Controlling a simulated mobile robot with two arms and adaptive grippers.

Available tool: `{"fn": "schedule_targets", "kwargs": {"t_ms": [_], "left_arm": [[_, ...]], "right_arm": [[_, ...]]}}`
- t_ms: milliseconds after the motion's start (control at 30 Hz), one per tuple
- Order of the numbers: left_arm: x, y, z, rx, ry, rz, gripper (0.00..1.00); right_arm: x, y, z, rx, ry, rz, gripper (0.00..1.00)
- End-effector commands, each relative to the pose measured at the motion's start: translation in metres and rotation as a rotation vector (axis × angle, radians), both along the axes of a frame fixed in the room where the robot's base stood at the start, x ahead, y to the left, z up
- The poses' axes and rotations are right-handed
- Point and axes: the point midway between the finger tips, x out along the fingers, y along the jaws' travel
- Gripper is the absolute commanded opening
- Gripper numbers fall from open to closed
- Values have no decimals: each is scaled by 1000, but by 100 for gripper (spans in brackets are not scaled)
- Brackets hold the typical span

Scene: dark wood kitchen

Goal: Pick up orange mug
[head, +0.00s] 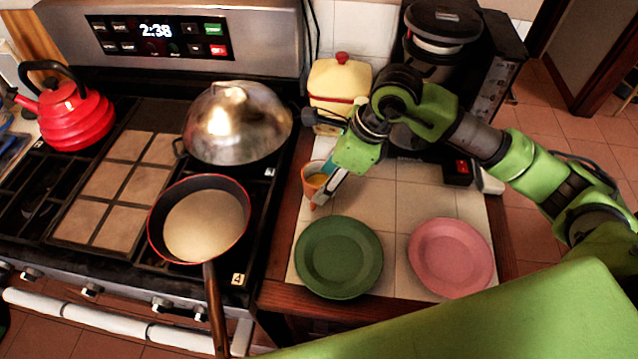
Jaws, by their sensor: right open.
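The orange mug (309,187) stands on the white tiled counter, right of the stove and behind the green plate. My right gripper (328,185) reaches in from the right and is at the mug, with a finger in front of its right side. The gripper is open. The finger and hand cover part of the mug, and I cannot tell whether they touch it. My left gripper is not in view.
A green plate (339,257) and a pink plate (451,257) lie in front. A yellow canister (340,82) and a black coffee maker (440,30) stand behind. On the stove at left are a pan (205,222), a domed lid (237,122) and a red kettle (68,112).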

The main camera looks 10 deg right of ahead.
Motion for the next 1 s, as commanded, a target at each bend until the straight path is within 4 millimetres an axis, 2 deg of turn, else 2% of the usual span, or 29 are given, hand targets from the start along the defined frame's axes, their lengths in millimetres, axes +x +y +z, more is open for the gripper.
{"fn": "schedule_targets", "kwargs": {"t_ms": [133, 333, 433, 567, 700, 967, 1000], "left_arm": [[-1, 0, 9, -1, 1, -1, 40], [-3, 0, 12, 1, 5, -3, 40], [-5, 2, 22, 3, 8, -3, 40], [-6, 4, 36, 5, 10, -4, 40], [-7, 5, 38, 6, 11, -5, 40], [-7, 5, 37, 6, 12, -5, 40], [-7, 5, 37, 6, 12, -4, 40]], "right_arm": [[4, 9, -22, 1, 4, -1, 47], [6, 13, -36, 0, 1, 0, 47], [7, 16, -44, 0, 4, 0, 47], [8, 20, -64, 0, 6, 0, 47], [13, 26, -80, 1, 2, 1, 47], [14, 26, -85, 0, -1, 2, 47], [14, 26, -85, 0, -1, 2, 42]]}}
